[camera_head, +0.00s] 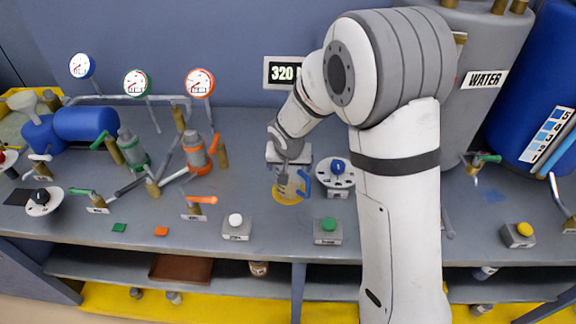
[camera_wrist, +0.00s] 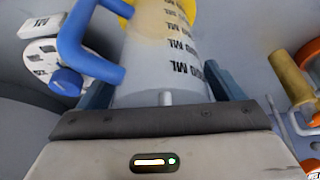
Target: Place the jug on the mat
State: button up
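The jug (camera_head: 293,184) is a clear cylinder with a blue handle and black ML markings. In the wrist view the jug (camera_wrist: 165,60) lies between my fingers, its handle to the left. My gripper (camera_head: 284,178) is at the jug from above and behind. In the wrist view my gripper (camera_wrist: 165,92) has one finger close against each side of the jug, with no clear gap. A round yellow mat (camera_head: 287,200) is at the jug's base; it also shows in the wrist view (camera_wrist: 190,8). I cannot tell whether the base touches the mat.
A white dial with a blue knob (camera_head: 338,167) stands just right of the jug. Button boxes, white (camera_head: 236,222) and green (camera_head: 328,225), are along the front edge. Valves and pipes (camera_head: 150,165) crowd the left. A grey WATER tank (camera_head: 480,120) stands at the right. My arm hides part of the bench.

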jog(key=shift+o, duration=0.3)
jog(key=shift+r, duration=0.1)
jog(key=v, duration=1.2)
jog(key=s+d+r+g, duration=0.1)
jog(key=s+d+r, duration=0.1)
jog(key=s+d, duration=0.6)
jog(key=s+d+r, duration=0.2)
jog(key=s+d, duration=0.6)
jog(key=s, duration=0.6)
jog(key=shift+r+g, duration=0.2)
jog(key=shift+g, duration=0.2)
jog(key=shift+d, duration=0.1)
jog(key=shift+c, duration=0.3)
